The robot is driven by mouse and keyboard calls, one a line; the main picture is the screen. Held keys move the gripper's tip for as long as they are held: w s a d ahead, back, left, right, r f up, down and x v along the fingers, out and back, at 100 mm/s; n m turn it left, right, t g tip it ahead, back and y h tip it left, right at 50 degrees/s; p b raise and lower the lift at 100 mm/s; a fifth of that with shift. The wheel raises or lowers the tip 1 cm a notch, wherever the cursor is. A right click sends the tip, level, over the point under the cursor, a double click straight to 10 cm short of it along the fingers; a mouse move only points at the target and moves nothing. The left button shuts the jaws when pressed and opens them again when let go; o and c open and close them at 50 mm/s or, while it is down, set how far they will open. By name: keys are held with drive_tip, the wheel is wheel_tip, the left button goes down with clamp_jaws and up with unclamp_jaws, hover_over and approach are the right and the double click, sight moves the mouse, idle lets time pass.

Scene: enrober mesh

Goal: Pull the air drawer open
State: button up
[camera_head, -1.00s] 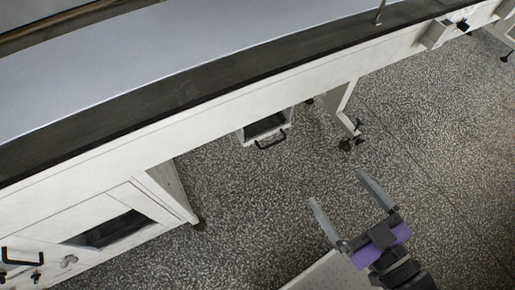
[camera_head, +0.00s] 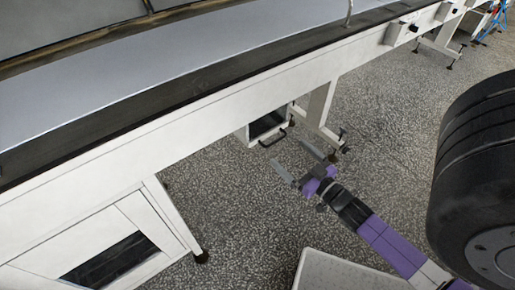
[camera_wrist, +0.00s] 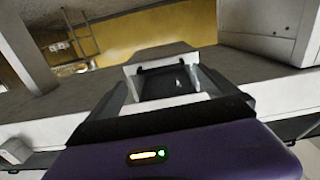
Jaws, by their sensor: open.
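The air drawer (camera_head: 254,133) is a small white box with a dark inside and a black bar handle (camera_head: 273,138), hanging under the long white machine. In the wrist view, a white frame with a dark inside, apparently the drawer (camera_wrist: 168,103), lies ahead between my fingers. My gripper (camera_head: 291,160) has a purple body and two grey fingers. It is open and empty, just in front of the handle, with a gap between them in the head view. How far out the drawer stands is hard to tell.
The long white machine (camera_head: 190,133) with its dark edge runs diagonally above the drawer. A white leg (camera_head: 318,107) stands right of the drawer, and a white cabinet (camera_head: 95,250) stands at lower left.

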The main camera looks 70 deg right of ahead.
sight(276, 141)
drive_tip(key=shift+x, duration=3.85)
drive_tip(key=shift+r, duration=0.1)
